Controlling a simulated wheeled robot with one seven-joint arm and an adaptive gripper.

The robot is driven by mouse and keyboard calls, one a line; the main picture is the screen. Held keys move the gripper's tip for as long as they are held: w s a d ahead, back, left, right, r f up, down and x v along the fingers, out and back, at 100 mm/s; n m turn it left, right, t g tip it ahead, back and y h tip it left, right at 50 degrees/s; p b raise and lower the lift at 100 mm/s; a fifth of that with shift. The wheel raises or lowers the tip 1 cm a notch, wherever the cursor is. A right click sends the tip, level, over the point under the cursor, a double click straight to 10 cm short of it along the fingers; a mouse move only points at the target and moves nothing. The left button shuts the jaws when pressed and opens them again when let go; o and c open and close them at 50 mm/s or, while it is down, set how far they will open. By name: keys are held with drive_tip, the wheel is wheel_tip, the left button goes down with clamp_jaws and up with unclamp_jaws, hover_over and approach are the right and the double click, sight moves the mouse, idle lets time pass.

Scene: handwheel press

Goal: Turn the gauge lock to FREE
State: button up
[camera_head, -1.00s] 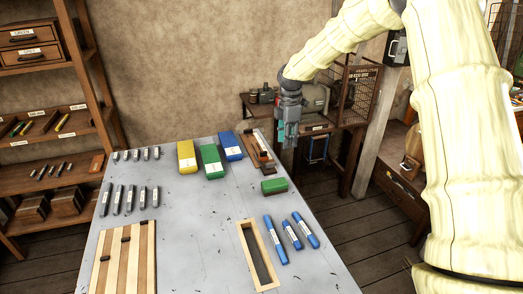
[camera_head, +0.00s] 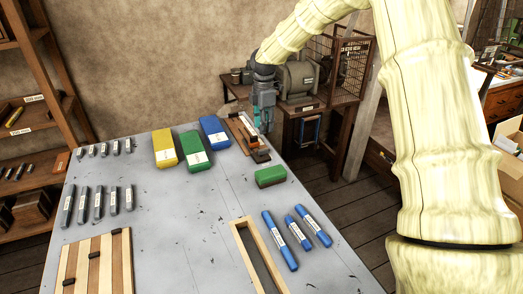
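My gripper (camera_head: 263,124) hangs pointing down at the back right corner of the grey table (camera_head: 190,240). Its teal fingers are small in the picture, so I cannot tell whether they are open or shut. A long wooden fixture (camera_head: 240,137) with dark parts lies at the table's right back edge, just left of and behind the fingers. I cannot tell whether they touch it. No part is readable as the gauge lock, and no FREE marking can be made out.
Yellow (camera_head: 165,148), green (camera_head: 196,153) and blue (camera_head: 215,132) boxes stand left of the fixture. A green-topped block (camera_head: 270,176) lies in front of it. Blue cylinders (camera_head: 279,240) lie beside a wooden tray (camera_head: 236,232). A wire cage (camera_head: 350,70) stands behind, right.

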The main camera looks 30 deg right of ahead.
sight(264, 149)
wheel_tip(264, 149, down, 10)
drive_tip(key=p, duration=0.3)
drive_tip(key=shift+s+f, duration=0.15)
drive_tip(key=shift+f, duration=0.05)
clamp_jaws()
